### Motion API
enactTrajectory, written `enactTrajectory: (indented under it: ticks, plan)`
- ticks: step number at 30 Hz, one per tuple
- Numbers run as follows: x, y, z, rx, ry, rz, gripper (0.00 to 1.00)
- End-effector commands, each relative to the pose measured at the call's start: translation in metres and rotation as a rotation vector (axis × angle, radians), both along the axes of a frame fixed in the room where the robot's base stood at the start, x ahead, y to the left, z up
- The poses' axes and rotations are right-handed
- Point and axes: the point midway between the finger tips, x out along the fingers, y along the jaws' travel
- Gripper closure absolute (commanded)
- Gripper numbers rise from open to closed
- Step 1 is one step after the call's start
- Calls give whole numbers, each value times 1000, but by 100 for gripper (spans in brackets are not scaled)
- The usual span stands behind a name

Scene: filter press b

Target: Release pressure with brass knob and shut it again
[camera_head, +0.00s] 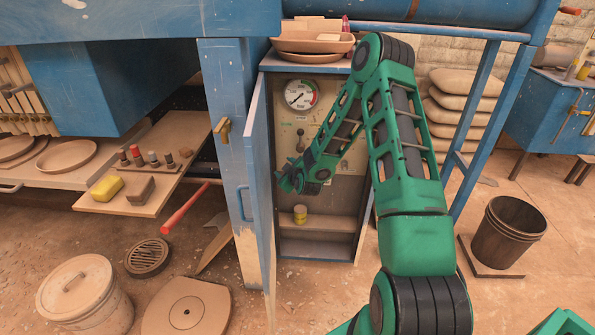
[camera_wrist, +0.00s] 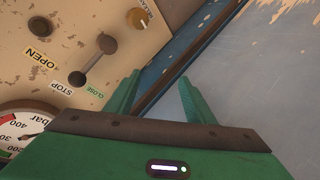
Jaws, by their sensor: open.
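The brass knob (camera_wrist: 137,18) shows at the top of the wrist view, on the worn cream panel (camera_wrist: 60,20) beside a partly cut-off label. In the head view I cannot make it out; my gripper (camera_head: 287,180) is in front of that part of the panel. My gripper also shows in the wrist view (camera_wrist: 160,98), with its two green fingers apart and nothing between them. The knob lies beyond the fingertips, and the fingers do not touch it. A pressure gauge (camera_head: 299,95) sits higher on the panel; part of it shows in the wrist view (camera_wrist: 22,128).
A dark lever (camera_wrist: 93,60) with OPEN, STOP and CLOSE labels is on the panel. The open blue cabinet door (camera_head: 259,190) stands close at the left of my gripper. A small yellow jar (camera_head: 300,215) stands on the shelf below. Bowls (camera_head: 312,40) sit on top of the cabinet.

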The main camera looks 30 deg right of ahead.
Motion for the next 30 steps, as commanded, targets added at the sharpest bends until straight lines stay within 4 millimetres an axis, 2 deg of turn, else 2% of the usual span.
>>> enactTrajectory:
  ticks: [1, 8, 17, 24, 30]
  plan:
    - [3, 1, -11, -2, -30, -12, 51]
    - [11, -4, -36, -50, -184, -104, 51]
    - [-11, -27, -69, -137, -326, -324, 51]
    - [-25, -38, -78, -177, -358, -417, 51]
    - [-12, -48, -77, -182, -361, -424, 51]
